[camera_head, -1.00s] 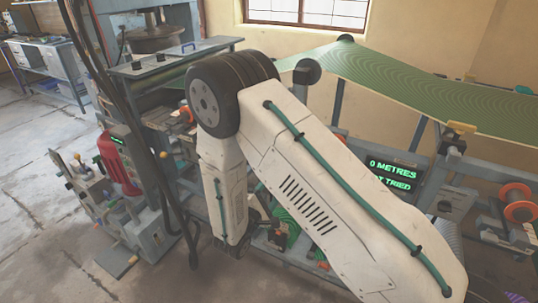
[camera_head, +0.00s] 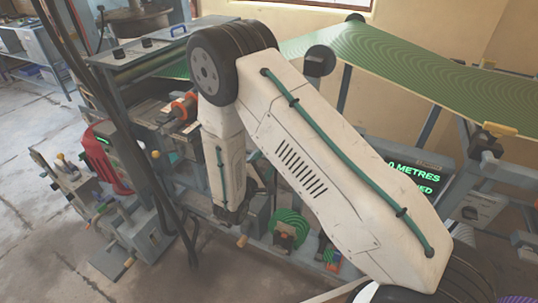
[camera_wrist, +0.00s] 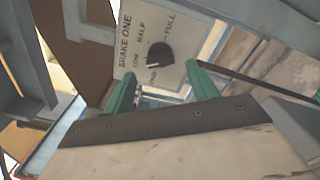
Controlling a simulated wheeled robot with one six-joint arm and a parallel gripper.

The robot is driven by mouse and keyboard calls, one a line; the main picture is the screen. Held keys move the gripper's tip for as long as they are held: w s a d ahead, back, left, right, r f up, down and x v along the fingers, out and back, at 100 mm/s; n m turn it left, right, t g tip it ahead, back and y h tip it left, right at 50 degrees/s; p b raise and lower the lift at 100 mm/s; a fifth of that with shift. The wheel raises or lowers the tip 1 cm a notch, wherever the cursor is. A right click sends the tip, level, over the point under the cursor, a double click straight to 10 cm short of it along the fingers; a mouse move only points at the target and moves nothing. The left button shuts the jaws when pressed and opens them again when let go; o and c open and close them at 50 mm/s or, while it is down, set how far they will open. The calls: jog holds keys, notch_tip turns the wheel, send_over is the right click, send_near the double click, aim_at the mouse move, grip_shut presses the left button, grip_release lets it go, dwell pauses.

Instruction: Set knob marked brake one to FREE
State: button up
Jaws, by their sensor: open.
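A pale panel lettered BRAKE ONE (camera_wrist: 127,78) shows in the wrist view, tilted in the picture. On it is a black round knob (camera_wrist: 160,53) with a small white mark on its lower left side. I read LOW, HALF and FULL around it; a label below the knob is too small to read surely. My gripper (camera_wrist: 163,88) is open, its green fingers either side of the panel's lower part in the picture. The knob shows between and above the fingertips, and nothing is held. I cannot tell whether they touch the panel. In the head view my arm hides the knob.
A green patterned web (camera_head: 410,55) runs across the upper right. A dark display with green text (camera_head: 412,178) stands below it. A red device (camera_head: 105,160) and dark cables hang at the left. Grey machine frames crowd my gripper. Open floor (camera_head: 40,235) lies at lower left.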

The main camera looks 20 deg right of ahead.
jog(key=x, duration=0.4)
jog(key=shift+d, duration=0.15)
jog(key=c, duration=1)
jog(key=shift+n, duration=0.3)
jog(key=n, duration=1.1)
jog(key=shift+s+f, duration=0.1)
jog(key=shift+n, duration=0.3)
